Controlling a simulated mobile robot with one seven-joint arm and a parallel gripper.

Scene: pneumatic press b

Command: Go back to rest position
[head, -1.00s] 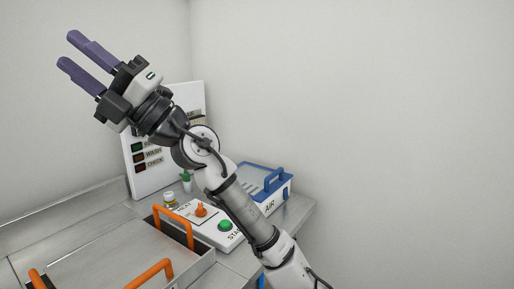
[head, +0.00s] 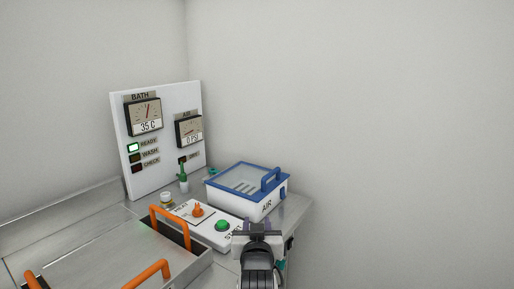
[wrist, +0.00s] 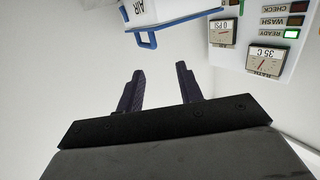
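My gripper (head: 257,229) is low in the head view, right of centre, in front of the blue-rimmed AIR box. Its two dark fingers stand apart in the wrist view (wrist: 159,78), with nothing between them. My arm is drawn in low, and only its end part shows at the bottom of the head view. The fingertips are hard to make out in the head view.
The AIR box (head: 262,208) has a clear lid and blue handle. A control panel (head: 222,233) has an orange knob (head: 197,210) and green START button (head: 222,225). A steel lid (head: 95,262) has orange handles. A gauge board (head: 163,175) stands behind. The right is free.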

